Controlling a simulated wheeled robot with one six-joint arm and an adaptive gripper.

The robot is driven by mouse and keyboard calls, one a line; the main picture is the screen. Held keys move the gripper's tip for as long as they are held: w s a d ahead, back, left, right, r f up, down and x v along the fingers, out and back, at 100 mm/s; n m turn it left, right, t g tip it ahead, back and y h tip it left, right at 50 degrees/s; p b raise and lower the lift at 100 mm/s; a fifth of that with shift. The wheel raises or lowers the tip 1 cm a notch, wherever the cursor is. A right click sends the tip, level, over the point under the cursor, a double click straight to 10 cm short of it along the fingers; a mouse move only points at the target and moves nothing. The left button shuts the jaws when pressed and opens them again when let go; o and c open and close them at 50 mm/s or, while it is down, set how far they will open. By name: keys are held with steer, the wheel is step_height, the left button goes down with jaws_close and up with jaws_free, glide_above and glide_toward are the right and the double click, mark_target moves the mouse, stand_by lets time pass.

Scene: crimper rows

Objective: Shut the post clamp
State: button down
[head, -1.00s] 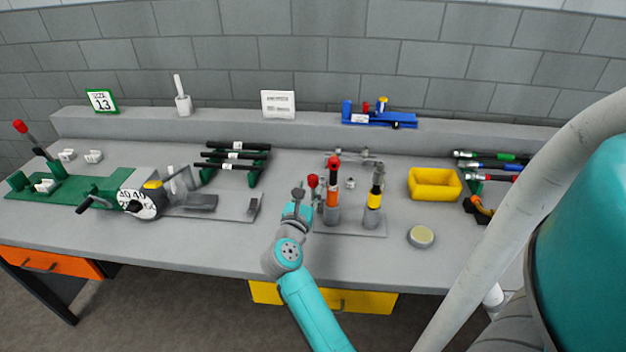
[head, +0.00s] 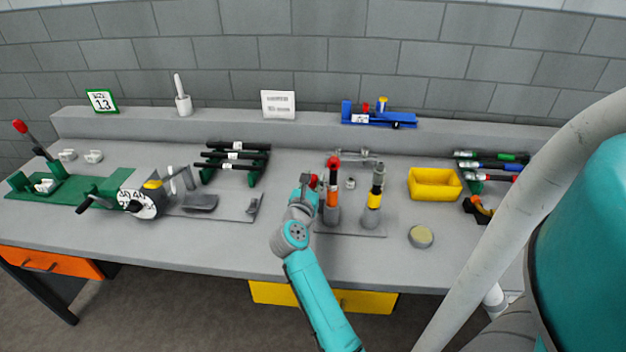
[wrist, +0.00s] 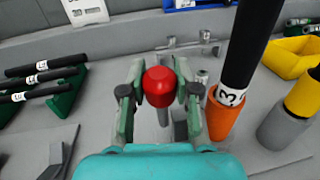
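The post clamp's red knob (wrist: 159,86) stands on a thin grey lever in the wrist view. In the head view the knob (head: 313,181) shows just beyond my gripper (head: 307,187). My gripper (wrist: 159,68) is open, with one finger on each side of the knob; small gaps seem to remain. A post with an orange band (head: 333,199) stands right of the gripper, and a black rod (wrist: 247,48) rises from it in the wrist view. The clamp's base and jaw are mostly hidden.
A yellow-banded post (head: 375,200) stands to the right, with a yellow bin (head: 434,190) and a round tin (head: 420,237) beyond. Black-handled tools (head: 232,155) lie on a green rack to the left. The bench front (head: 270,256) is clear.

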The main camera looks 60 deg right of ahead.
steer(key=shift+s+a+f+m+t+h, duration=0.15)
steer(key=shift+s+a+f+h, duration=0.15)
steer(key=shift+a+h, duration=0.4)
steer(key=shift+s+a+f+m+t+h, duration=0.1)
steer(key=shift+s+a+f+m+h, duration=0.25)
steer(key=shift+h, duration=0.5)
steer(key=shift+s+a+f+t+h, duration=0.15)
steer(key=shift+a+f+h, duration=0.15)
steer(key=shift+a+h, duration=0.45)
steer(key=c, duration=1.1)
jaws_free()
steer(key=v, duration=1.2)
